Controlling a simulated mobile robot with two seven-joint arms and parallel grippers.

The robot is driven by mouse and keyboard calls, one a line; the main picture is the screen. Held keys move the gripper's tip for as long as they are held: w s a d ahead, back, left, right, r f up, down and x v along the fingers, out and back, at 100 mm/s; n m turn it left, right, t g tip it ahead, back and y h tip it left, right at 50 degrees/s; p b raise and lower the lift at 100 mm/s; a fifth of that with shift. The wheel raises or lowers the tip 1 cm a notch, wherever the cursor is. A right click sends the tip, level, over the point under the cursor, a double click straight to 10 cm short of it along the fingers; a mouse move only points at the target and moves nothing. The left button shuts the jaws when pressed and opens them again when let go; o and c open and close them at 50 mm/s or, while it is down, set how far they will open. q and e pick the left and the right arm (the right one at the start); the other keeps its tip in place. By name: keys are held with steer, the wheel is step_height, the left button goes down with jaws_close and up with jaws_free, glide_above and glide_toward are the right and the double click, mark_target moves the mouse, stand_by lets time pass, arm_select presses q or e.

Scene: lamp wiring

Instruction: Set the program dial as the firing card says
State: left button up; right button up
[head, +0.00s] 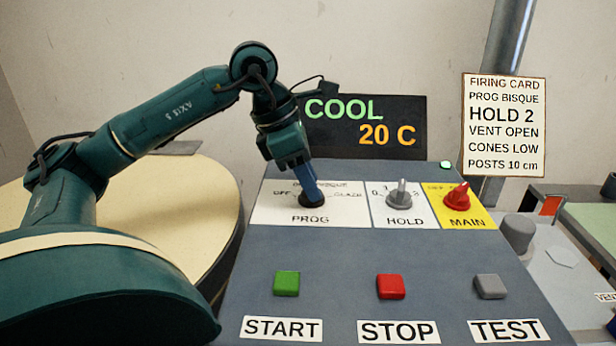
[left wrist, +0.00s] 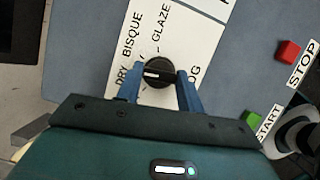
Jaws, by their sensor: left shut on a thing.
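The firing card (head: 504,124) on the post reads PROG BISQUE and HOLD 2, with more lines below. The black program dial (head: 311,201) sits on the white PROG plate (head: 265,212). My left gripper (head: 309,188) reaches down to it and is shut on it. In the left wrist view the blue fingers (left wrist: 165,80) stand on both sides of the dial (left wrist: 155,72). Its white mark points toward the picture's left, the DRY and BISQUE side; I cannot tell exactly which label. OFF is hidden there. My right gripper is not in view.
The display (head: 363,126) reads COOL 20 C. The grey HOLD knob (head: 401,197) and red MAIN knob (head: 457,197) stand right of the dial. Green START (head: 286,283), red STOP (head: 391,286) and grey TEST (head: 489,286) buttons lie in front. A round cream-topped body (head: 185,200) is at left.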

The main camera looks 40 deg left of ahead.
arm_select(q)
steer(key=m+g+h+p, duration=0.1)
steer(key=m, duration=0.2)
steer(key=shift+w+r, duration=0.15)
steer(key=shift+m+p, duration=0.3)
steer(key=shift+m, duration=0.5)
steer(key=shift+a+m+g, duration=0.1)
steer(key=shift+m+g, duration=0.4)
steer(key=shift+m, duration=0.1)
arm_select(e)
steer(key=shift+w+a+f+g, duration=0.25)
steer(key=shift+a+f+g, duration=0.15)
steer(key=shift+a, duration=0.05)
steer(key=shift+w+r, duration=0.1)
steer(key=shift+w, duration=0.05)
arm_select(q)
steer(key=o, duration=1)
